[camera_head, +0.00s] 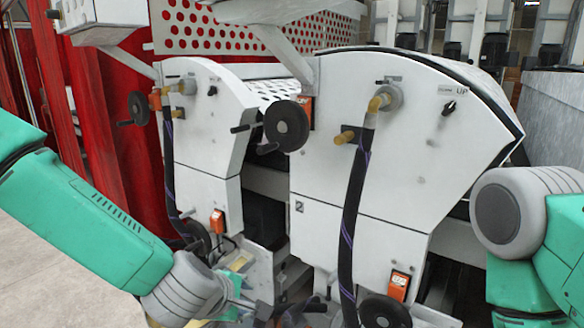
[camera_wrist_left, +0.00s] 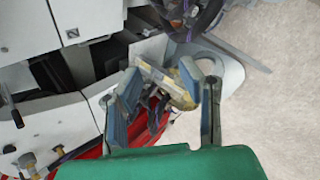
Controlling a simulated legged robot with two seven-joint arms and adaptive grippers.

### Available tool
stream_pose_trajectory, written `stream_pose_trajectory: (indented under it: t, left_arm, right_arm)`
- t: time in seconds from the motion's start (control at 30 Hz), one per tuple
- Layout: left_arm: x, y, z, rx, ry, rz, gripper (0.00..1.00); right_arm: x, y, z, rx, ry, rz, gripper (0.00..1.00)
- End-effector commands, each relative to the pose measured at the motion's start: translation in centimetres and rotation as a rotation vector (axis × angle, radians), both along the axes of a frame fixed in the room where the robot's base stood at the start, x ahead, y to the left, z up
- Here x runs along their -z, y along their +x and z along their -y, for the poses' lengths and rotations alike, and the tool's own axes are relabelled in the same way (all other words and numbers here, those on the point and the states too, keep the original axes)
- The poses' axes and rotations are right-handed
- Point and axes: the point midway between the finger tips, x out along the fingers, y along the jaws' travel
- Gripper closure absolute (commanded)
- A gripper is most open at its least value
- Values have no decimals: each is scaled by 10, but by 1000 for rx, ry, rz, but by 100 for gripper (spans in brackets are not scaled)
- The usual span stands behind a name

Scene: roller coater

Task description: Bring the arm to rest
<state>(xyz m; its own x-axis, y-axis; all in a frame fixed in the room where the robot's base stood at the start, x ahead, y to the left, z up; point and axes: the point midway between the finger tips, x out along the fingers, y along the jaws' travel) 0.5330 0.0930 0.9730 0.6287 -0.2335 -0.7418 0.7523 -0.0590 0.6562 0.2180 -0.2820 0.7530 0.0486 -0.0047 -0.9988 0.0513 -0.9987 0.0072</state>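My left arm (camera_head: 85,220) comes in from the left in the head view, low in front of the white roller coater (camera_head: 225,125). Its gripper (camera_head: 250,305) is at the bottom of the view, small and partly lost against the machine's lower parts. In the left wrist view the two fingers of my left gripper (camera_wrist_left: 160,85) stand apart. A tan and yellowish part (camera_wrist_left: 165,82) shows between or just beyond the fingertips; I cannot tell whether they touch it. My right arm (camera_head: 540,240) shows bent at the right edge in the head view; its gripper is out of view.
The coater's panels carry black handwheels (camera_head: 287,127), dark hoses (camera_head: 352,220) and orange switches (camera_head: 398,286). A red curtain (camera_head: 105,110) hangs behind at the left. Pale open floor (camera_head: 50,275) lies at the lower left and in the left wrist view (camera_wrist_left: 275,100).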

Motion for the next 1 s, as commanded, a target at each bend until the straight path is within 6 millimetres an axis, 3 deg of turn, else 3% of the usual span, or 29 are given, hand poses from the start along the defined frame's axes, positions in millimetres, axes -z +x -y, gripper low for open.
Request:
stream_pose_trajectory:
  t: [0.03,0.1,0.3,0.4,0.5,0.6,0.7,1.0]
  left_arm:
    - [40,-21,-10,83,92,-26,66]
    - [83,-49,-27,207,210,-55,66]
    - [188,-147,-84,619,506,-157,66]
    - [224,-201,-117,850,616,-215,66]
    - [247,-250,-146,1066,690,-266,66]
    - [258,-287,-169,1232,731,-305,66]
    - [262,-309,-182,1338,748,-325,66]
    - [263,-317,-188,1381,752,-333,66]
  right_arm:
    - [6,0,0,0,0,0,54]
    - [11,0,0,0,0,0,54]
    - [25,0,0,0,0,0,54]
    - [32,0,0,0,0,0,54]
    - [38,0,0,0,0,0,54]
    - [42,0,0,0,0,0,54]
    - [44,0,0,0,0,0,54]
    - [44,0,0,0,0,0,54]
